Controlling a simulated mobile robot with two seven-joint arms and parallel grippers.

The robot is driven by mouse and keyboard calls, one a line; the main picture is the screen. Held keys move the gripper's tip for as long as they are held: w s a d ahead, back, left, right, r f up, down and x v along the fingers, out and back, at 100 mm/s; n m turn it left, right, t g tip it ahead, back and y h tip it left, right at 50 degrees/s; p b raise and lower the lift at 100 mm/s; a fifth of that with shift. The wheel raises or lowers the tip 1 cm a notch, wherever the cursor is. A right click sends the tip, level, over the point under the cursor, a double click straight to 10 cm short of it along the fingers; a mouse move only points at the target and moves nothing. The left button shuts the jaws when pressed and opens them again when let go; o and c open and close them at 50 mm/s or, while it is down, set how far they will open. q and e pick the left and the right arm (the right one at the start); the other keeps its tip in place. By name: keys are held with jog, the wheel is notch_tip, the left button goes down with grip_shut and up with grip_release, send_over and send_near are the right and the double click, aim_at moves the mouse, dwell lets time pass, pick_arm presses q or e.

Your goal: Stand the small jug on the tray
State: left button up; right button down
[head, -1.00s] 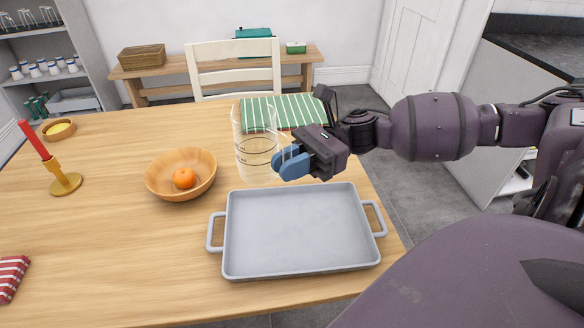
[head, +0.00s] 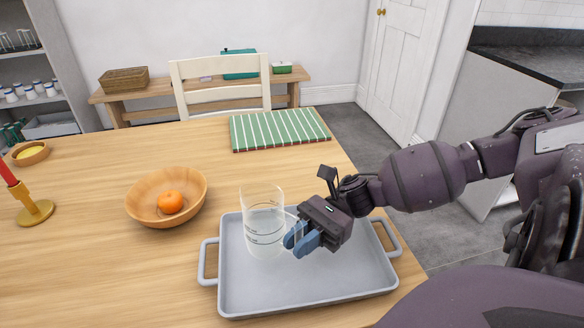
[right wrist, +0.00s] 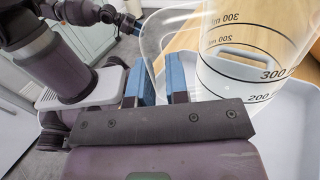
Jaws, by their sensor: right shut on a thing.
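The small jug (head: 264,228) is a clear, upright measuring jug with dark markings, inside the tray's outline, left of its middle. I cannot tell whether its base touches the tray. The tray (head: 300,303) is grey with two side handles. My right gripper (head: 296,240) is shut on the jug's handle, at the jug's right side. In the right wrist view its blue fingers (right wrist: 158,82) are beside the jug (right wrist: 245,60), close together at the clear handle. My left gripper (right wrist: 128,22) seems to show small at that view's top; its jaws are unclear.
A wooden bowl (head: 143,206) with an orange (head: 170,202) stands left of the tray. A green striped cloth (head: 278,130) lies behind. A candle holder (head: 35,212) stands at the far left. The tray's right half is clear below my gripper.

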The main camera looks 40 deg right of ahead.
jog(key=shift+f, duration=0.45)
notch_tip(320, 180, down, 4)
jog(key=shift+f+b, duration=0.1)
jog(key=shift+b, duration=0.7)
jog(key=c, duration=1.1)
grip_release()
